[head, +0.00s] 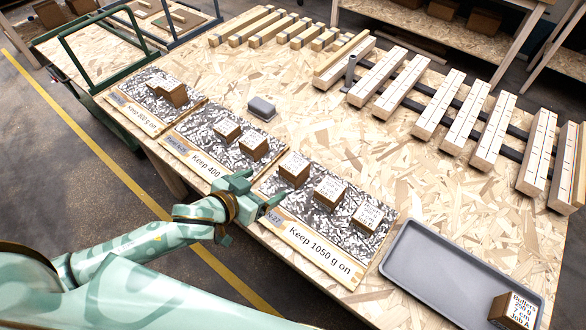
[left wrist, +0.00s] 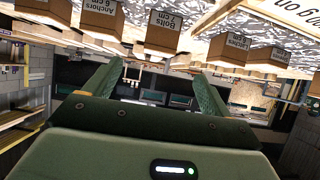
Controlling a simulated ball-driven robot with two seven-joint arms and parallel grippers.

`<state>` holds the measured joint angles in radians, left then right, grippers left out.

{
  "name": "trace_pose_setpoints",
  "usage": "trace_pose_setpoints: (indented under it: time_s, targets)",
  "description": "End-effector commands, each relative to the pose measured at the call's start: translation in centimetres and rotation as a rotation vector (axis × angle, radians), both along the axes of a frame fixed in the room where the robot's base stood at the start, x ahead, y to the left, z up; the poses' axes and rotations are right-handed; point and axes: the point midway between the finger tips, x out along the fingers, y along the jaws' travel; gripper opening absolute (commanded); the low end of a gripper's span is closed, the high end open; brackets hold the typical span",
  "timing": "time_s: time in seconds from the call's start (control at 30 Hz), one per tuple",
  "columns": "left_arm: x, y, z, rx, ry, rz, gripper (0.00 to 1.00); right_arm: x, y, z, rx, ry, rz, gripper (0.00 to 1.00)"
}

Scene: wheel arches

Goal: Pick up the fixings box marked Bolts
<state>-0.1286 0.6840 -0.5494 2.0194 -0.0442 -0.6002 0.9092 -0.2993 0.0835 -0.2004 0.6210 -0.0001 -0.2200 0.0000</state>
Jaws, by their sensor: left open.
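The Bolts box (left wrist: 157,35) is a small brown box with a white label reading "Bolts 7 cm", at the upper middle of the left wrist view. By its place in the row, it appears to be the leftmost box (head: 294,170) on the "Keep 1050 g on" panel (head: 318,249) in the head view, where its label is too small to read surely. My left gripper (head: 264,188) is open and empty, close to that box on its lower-left side and apart from it. Its two fingers (left wrist: 152,80) also show in the left wrist view. My right gripper is out of view.
Two more boxes (head: 328,192) (head: 367,217) stand beside it. A "Keep 400" panel (head: 196,158) holds further boxes. A grey tray (head: 425,284) with a "Butlers" box (head: 512,310) lies lower right. A small grey block (head: 261,107) and slatted wooden strips stand farther back. The table middle is clear.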

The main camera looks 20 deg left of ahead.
Motion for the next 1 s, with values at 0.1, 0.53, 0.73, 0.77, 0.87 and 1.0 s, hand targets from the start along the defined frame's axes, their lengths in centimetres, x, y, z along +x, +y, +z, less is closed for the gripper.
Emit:
trace_pose_setpoints:
  time_s: [0.1,0.53,0.73,0.77,0.87,1.0]
  targets:
    - [2.0,-0.7,-1.2,-0.005,-0.001,0.003,0.83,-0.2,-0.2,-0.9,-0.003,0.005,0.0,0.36]
    - [8.7,-3.1,-5.0,-0.003,0.0,0.001,0.83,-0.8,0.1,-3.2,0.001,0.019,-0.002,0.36]
    - [10.9,-4.0,-5.4,0.0,-0.004,0.0,0.83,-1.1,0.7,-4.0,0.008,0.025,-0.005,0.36]
    - [11.4,-4.2,-5.5,-0.001,-0.003,0.0,0.83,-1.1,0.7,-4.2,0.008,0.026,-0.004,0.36]
    - [12.7,-4.7,-6.2,-0.001,0.0,0.0,0.83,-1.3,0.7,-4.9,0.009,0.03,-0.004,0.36]
    - [13.6,-5.0,-6.5,-0.001,0.0,0.0,0.83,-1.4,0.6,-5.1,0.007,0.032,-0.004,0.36]
